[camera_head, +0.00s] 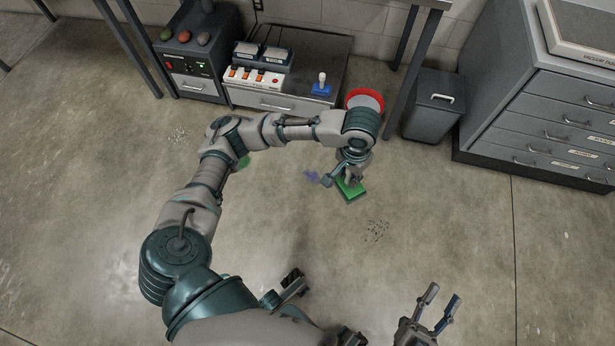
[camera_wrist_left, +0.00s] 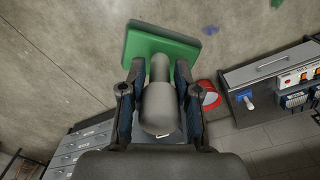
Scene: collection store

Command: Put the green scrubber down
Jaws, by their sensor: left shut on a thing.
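The green scrubber (camera_head: 350,191) has a flat green pad and a thick grey handle. My left gripper (camera_head: 349,176) is shut on the handle, at the end of the arm reaching across the middle of the head view. In the left wrist view the handle sits between both fingers (camera_wrist_left: 157,92) and the pad (camera_wrist_left: 160,45) lies beyond them, slightly tilted. The floor (camera_head: 300,230) is behind the pad; I cannot tell how large the gap is. My right gripper (camera_head: 438,302) is at the bottom right, empty, its fingers spread apart.
A blue piece (camera_head: 312,178) and a partly hidden green piece (camera_head: 244,162) lie on the floor. A red-rimmed round container (camera_head: 366,98), a grey bin (camera_head: 435,108) and low drawer units (camera_head: 272,101) stand at the back. Dark specks (camera_head: 376,231) mark otherwise clear floor.

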